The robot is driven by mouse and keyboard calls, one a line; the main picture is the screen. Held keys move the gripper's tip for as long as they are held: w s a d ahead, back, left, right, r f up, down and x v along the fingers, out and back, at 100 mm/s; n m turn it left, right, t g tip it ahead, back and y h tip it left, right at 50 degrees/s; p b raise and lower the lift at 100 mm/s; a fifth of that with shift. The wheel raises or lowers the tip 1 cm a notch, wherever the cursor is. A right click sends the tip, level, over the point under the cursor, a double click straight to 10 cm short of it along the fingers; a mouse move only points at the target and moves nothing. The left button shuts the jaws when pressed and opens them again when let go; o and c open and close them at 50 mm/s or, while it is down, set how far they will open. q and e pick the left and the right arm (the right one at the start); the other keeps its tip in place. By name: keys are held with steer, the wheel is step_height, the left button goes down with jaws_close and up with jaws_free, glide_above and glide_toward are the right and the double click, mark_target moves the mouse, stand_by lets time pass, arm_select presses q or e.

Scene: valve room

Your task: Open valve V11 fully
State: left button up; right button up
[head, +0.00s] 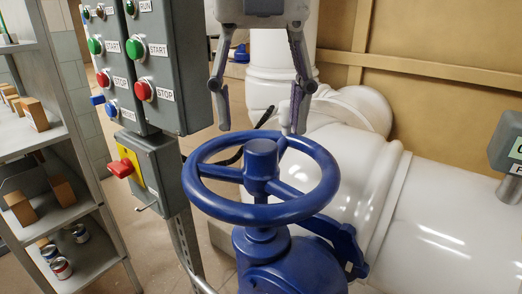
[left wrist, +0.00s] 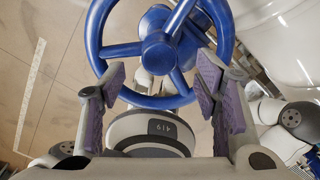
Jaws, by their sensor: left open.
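A blue handwheel (head: 204,205) sits level on a blue valve body (head: 290,276) in the middle of the head view. Its spokes meet at a raised blue hub. No V11 label is readable on it. My left gripper (head: 261,130) points down over the far side of the wheel, fingers wide apart and empty. In the left wrist view, the wheel (left wrist: 160,101) shows beyond the open fingers of the left gripper (left wrist: 161,85), its near rim between them. I cannot tell whether a finger touches the rim. My right gripper is not in view.
A grey control box (head: 172,50) with green and red buttons stands close left of the wheel, with a red switch (head: 121,168) below. Shelves (head: 90,262) with boxes and cans are at far left. Large white pipes (head: 440,215) lie behind and right. A grey sign (head: 508,143) is at right.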

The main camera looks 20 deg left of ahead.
mark_target(261, 145)
arm_select(q)
steer(key=shift+f, duration=3.1)
steer(key=shift+o, duration=0.4)
